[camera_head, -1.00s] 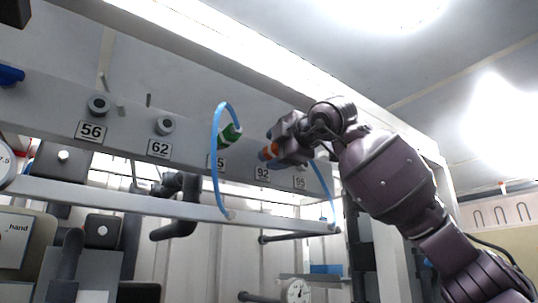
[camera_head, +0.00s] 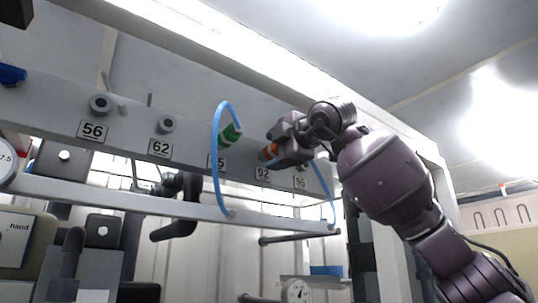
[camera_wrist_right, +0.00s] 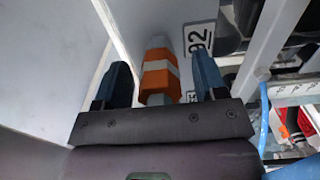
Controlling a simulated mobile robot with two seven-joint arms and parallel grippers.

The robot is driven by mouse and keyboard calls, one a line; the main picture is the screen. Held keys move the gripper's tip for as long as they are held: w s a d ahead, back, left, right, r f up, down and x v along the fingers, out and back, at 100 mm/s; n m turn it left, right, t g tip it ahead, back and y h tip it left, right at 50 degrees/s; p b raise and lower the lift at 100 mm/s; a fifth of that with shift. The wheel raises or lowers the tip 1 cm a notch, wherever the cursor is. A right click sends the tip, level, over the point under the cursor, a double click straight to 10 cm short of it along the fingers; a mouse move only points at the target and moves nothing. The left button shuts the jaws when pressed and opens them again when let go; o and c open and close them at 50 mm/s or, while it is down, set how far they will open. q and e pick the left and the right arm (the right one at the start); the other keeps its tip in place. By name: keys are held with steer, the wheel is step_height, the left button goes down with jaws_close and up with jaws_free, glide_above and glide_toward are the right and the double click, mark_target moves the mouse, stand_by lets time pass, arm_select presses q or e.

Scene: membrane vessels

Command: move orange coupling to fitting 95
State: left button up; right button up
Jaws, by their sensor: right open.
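The orange coupling (camera_head: 268,152) with a pale band sits at the fitting above label 92 (camera_head: 262,174), on the blue hose. My right gripper (camera_head: 271,153) is at it. In the right wrist view the coupling (camera_wrist_right: 159,78) stands between the two blue fingers of my open right gripper (camera_wrist_right: 162,82), with gaps on both sides. Label 95 (camera_head: 300,183) is on the beam just to the right; its fitting is hidden behind my right gripper and wrist. My left gripper is not in view.
A green coupling (camera_head: 230,134) with a blue hose (camera_head: 215,165) sits to the left. Bare grey fittings are above labels 56 (camera_head: 92,131) and 62 (camera_head: 160,149). A lower rail (camera_head: 130,202) runs beneath the beam.

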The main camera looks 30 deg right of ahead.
jaws_close()
steer(key=shift+s, duration=0.1)
stand_by(0.3)
steer(key=shift+s+b, duration=0.35)
steer(key=shift+s, duration=0.55)
steer(key=shift+s+d+b, duration=0.15)
steer(key=shift+s+b, duration=0.25)
steer(key=shift+s, duration=0.6)
steer(key=shift+s+d+b, duration=0.1)
steer(key=shift+s+b, duration=0.3)
steer(key=shift+s, duration=0.6)
